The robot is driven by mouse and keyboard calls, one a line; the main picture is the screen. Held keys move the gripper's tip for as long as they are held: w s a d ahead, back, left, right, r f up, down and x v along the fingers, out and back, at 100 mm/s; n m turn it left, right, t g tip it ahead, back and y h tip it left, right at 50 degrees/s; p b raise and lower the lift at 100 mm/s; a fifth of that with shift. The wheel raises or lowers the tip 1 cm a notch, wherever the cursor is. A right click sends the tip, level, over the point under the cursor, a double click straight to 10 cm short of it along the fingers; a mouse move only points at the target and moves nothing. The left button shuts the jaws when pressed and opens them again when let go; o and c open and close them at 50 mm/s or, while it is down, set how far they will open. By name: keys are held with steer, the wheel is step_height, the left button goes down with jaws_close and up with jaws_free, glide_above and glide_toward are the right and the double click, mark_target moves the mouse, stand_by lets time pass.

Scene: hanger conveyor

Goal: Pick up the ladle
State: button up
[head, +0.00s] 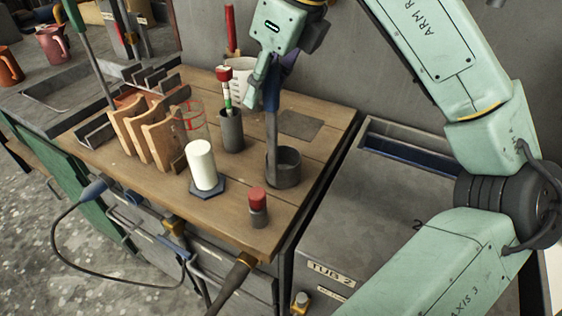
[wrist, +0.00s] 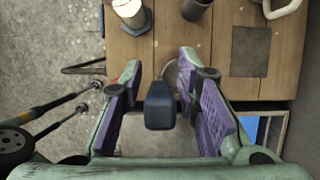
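In the wrist view the dark blue handle end of the ladle (wrist: 160,106) sits between the two purple-padded fingers. My gripper (head: 271,84) is over the cup, with its fingers on either side of the upper handle. In the wrist view my gripper (wrist: 161,84) is open, with a gap on both sides of the handle.
Close left stand a grey holder (head: 231,133) with a red-topped tool, a white cylinder (head: 202,163) and a clear beaker (head: 190,118). A red-capped piece (head: 258,203) is in front. Wooden boards (head: 148,130) stand further left; the wall is close behind.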

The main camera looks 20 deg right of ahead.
jaws_close()
steer(key=shift+r, duration=0.1)
stand_by(0.3)
